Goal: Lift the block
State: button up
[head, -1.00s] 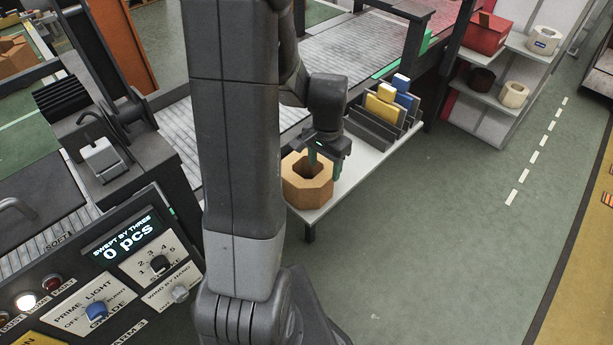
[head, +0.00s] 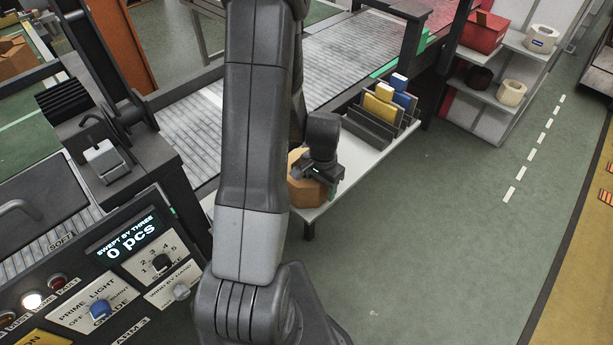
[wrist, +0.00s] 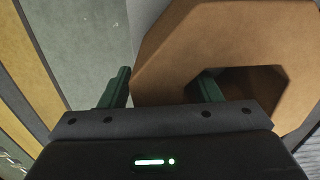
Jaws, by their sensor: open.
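The block, a tan octagonal ring with a dark hole in its middle (head: 297,190), sits at the near end of a pale bench (head: 323,208), partly hidden by my arm and gripper. In the wrist view the block (wrist: 200,40) fills the upper right. My gripper (head: 322,178) is down at the block's right side. In the wrist view my gripper (wrist: 165,82) is open, with one green finger outside the block's left edge and the other at the hole, so the ring's wall lies between them. I cannot tell whether either finger touches it.
A grey rack (head: 377,125) with yellow and blue pieces stands farther along the bench. A roller conveyor (head: 330,60) runs behind it. A control panel (head: 110,270) is at lower left. Shelves (head: 495,95) with a red bin stand at upper right. Green floor at right is clear.

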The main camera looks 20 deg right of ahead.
grip_shut()
dwell(0.3)
dwell(0.3)
